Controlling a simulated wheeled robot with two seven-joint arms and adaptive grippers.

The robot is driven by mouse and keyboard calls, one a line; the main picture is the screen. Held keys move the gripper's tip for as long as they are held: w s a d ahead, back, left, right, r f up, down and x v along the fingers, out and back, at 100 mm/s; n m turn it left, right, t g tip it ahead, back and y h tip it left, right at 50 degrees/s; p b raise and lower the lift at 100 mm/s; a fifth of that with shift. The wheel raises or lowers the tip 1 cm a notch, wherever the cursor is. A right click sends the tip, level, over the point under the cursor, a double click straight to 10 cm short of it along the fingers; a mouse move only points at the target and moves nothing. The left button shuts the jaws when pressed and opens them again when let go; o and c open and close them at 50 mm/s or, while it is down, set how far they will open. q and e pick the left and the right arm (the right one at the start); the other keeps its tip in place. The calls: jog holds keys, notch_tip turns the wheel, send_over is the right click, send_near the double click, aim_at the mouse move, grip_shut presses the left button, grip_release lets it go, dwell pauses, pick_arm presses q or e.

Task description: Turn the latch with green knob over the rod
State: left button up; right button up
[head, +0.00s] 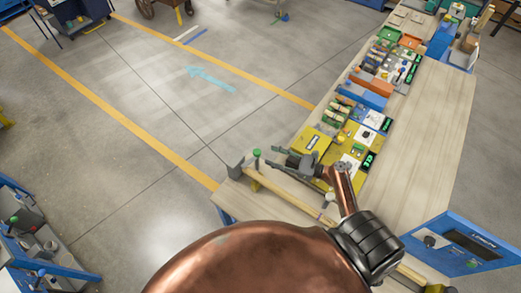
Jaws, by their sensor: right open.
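The green knob (257,153) stands at the near left corner of the workbench, by a grey end block (236,171). A pale wooden rod (290,193) runs from that block toward the lower right, partly hidden by my right arm. The latch itself is too small to make out apart from its knob. My right gripper (272,158) is open, with its fingers pointing left toward the green knob. The fingertips are close to the knob; I cannot tell whether they touch it. My left gripper is not in view.
Yellow trays (305,141) and several small parts bins line the bench's left edge beyond the gripper. The wooden bench top (432,125) is clear to the right. A blue-framed panel (465,243) sits at lower right. Open floor lies left of the bench.

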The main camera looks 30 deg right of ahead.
aim_at(257, 151)
jog(key=shift+m, duration=0.3)
jog(key=x, duration=0.2)
jog(key=p+x, duration=0.1)
jog(key=x, duration=0.1)
jog(key=r+x, duration=0.1)
jog(key=x, duration=0.1)
jog(key=shift+a+p, duration=0.35)
jog(key=shift+a, duration=0.25)
jog(key=shift+w+a+f, duration=0.2)
jog(key=shift+w+a, duration=0.1)
jog(key=shift+w, duration=0.1)
jog(key=shift+c, duration=0.5)
grip_shut()
